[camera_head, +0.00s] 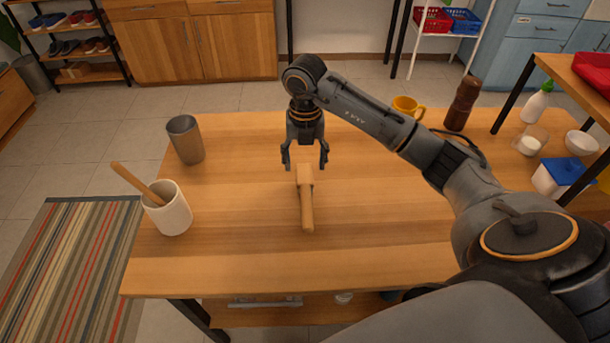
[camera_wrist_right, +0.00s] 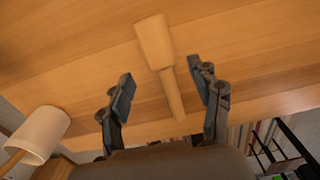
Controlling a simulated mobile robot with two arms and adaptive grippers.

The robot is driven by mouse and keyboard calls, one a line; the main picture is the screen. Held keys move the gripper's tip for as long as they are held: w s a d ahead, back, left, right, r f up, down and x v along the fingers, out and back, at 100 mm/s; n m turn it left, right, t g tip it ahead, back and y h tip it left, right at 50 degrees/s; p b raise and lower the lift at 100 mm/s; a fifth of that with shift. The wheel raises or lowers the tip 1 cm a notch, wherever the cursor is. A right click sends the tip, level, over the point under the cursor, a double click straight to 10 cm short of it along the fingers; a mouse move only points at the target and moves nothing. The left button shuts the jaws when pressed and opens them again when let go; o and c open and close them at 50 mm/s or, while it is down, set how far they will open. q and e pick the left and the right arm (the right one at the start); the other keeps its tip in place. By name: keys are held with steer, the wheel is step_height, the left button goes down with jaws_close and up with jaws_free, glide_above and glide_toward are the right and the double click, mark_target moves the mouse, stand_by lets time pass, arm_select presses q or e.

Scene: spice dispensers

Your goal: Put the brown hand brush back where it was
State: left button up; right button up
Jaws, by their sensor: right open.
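The brown hand brush (camera_head: 307,205) lies on the wooden table (camera_head: 400,230), its handle toward the near edge. It also shows in the right wrist view (camera_wrist_right: 155,45), with its handle running between the two fingers in the picture. My right gripper (camera_head: 305,165) is above the table at the brush's far end. Its fingers are apart with nothing between them, and it appears not to touch the brush. My left gripper is not in view.
A white crock (camera_head: 170,212) with a wooden utensil (camera_head: 138,183) and a grey cup (camera_head: 186,140) stand on the table's left. A yellow mug (camera_head: 406,106) and a brown pepper mill (camera_head: 461,105) stand at the back right. The table's middle is mostly clear.

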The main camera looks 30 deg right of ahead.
step_height(320, 180, up, 5)
steer(key=shift+f, duration=0.1)
stand_by(0.7)
